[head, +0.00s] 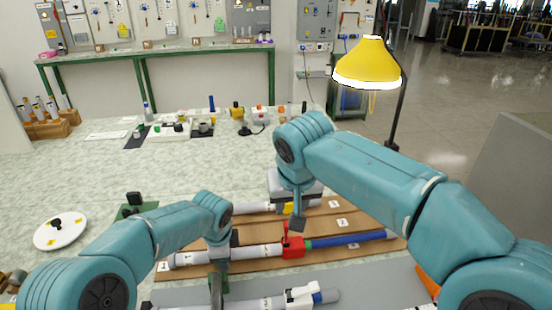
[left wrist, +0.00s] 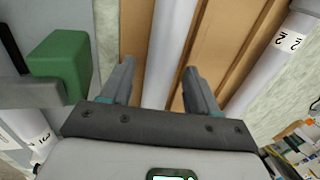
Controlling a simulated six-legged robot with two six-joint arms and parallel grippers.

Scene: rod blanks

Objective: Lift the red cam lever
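The red cam lever (head: 286,231) stands up from a red clamp block (head: 293,250) on a rod in the head view. The rod is white on the left (head: 250,252) and blue on the right (head: 345,240). My right gripper (head: 297,223) points down right at the lever and hides part of it. Its finger opening and any contact are not clear. My left gripper points down over the rod's white part in the head view. In the left wrist view its fingers (left wrist: 157,82) are open, one on each side of a pale rod (left wrist: 168,45), with gaps beside it.
The rods lie along a brown grooved board (head: 335,257). Another rod with a white clamp (head: 302,296) lies in front. A white disc (head: 61,231) is at the left. A green block (left wrist: 62,66) is beside my left gripper. A yellow lamp (head: 368,65) stands behind at the right.

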